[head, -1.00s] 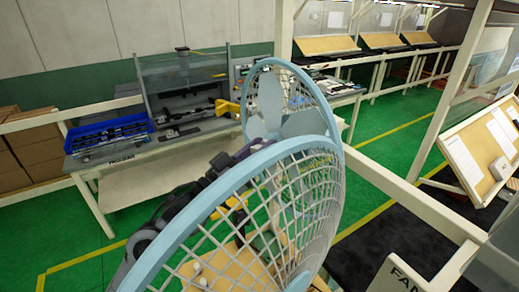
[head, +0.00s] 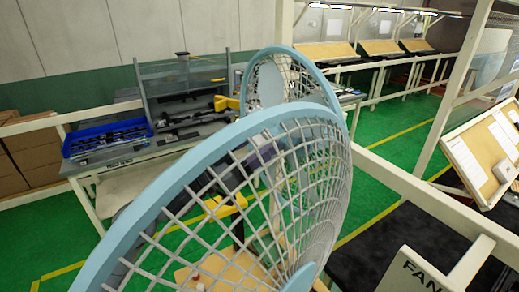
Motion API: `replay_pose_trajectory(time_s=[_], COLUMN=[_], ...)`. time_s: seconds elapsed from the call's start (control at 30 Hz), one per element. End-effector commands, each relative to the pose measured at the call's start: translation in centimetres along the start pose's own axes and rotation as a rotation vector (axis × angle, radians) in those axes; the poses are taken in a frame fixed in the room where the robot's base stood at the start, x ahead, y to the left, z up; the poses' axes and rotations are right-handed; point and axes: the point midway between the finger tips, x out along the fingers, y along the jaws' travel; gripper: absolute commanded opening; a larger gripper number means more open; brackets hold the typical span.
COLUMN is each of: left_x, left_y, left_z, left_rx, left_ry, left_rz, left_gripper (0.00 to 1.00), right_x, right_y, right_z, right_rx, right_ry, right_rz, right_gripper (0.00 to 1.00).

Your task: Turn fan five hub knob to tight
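A large fan guard with a light blue rim (head: 190,155) and a pale wire grille fills the foreground, tilted. I cannot make out a hub knob or any mark for tight. Dark arm parts, seemingly of my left arm, show in pieces through the near grille. The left gripper's fingertips are hidden or cannot be picked out there. No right gripper can be made out.
A blue bin (head: 108,138) of dark parts stands on a bench at the left. A sign reading "FAN" (head: 418,275) is at the lower right, its remaining text cut off. A pale rail crosses the right side.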

Motion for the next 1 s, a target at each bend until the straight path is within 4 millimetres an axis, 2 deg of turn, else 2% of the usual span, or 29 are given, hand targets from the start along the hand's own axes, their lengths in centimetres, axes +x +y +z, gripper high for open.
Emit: replay_pose_trajectory(time_s=[0.03,0.4,1.0], left_x=[-0.1,-0.1,0.0], left_y=[0.0,-0.1,-0.1], left_z=[0.2,0.1,-0.1], left_rx=[0.042,0.37,0.897], left_ry=[-0.001,-0.001,-0.002], left_rz=[0.016,0.147,0.36], left_gripper=[0.22,0.22,0.22], right_x=[0.6,2.3,3.3], right_y=[0.0,-0.3,-0.3], right_z=[0.2,0.7,1.0], right_rx=[0.001,0.008,0.006], right_ry=[0.0,0.001,0.001], right_rz=[-0.001,-0.006,-0.005], right_gripper=[0.43,0.43,0.43])
